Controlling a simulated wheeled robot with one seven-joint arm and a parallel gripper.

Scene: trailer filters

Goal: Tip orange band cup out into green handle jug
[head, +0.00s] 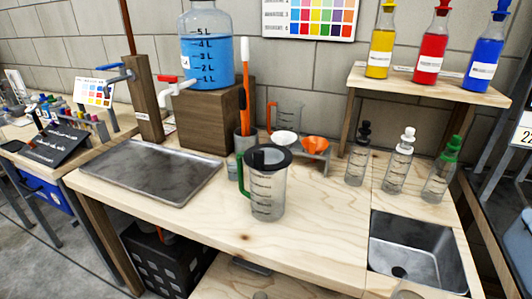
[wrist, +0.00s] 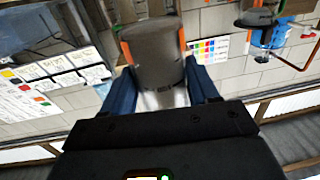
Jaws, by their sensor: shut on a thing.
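The green handle jug (head: 266,192) stands upright on the wooden bench in the head view. It is clear with dark graduation marks, a dark rim, and a green handle on its left; I make out no liquid in it. In the wrist view my gripper (wrist: 155,82) has its blue fingers on both sides of a greyish cup (wrist: 154,58) with orange strips at its edges, which I take as the orange band cup. The cup's contents and exact tilt cannot be told. My gripper does not show in the head view.
A metal tray (head: 150,168) lies left of the jug. A wooden block (head: 207,118) bearing a blue-filled carboy (head: 207,60) and a holder with funnels (head: 315,147) stand behind. Several dropper bottles (head: 400,160) and a sink (head: 415,250) are right. Bench front is clear.

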